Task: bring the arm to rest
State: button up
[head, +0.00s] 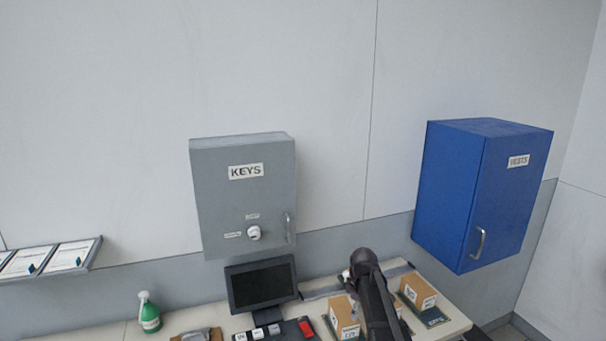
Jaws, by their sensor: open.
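My arm (375,300) rises from the bottom edge, right of centre, in the head view. It is dark, with a rounded joint at its top and a small pale part beside it. It stands in front of the counter and covers part of the boxes there. I cannot make out my gripper or its fingers in this view.
A grey KEYS cabinet (240,200) and a blue VESTS cabinet (480,195) hang on the wall, doors shut. The counter (450,318) holds a monitor (262,285), small cardboard boxes (417,291) and a green spray bottle (149,315). A document rack (95,255) is at left.

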jog(key=s+f+m+b, duration=0.3)
jog(key=s+m, duration=0.2)
jog(key=s, duration=0.5)
jog(key=s+f+m+b, duration=0.3)
jog(key=s+m, duration=0.3)
jog(key=s, duration=0.4)
jog(key=shift+f+b, duration=0.3)
jog(key=shift+f, duration=0.4)
dwell(0.7)
jog(key=shift+c, duration=0.2)
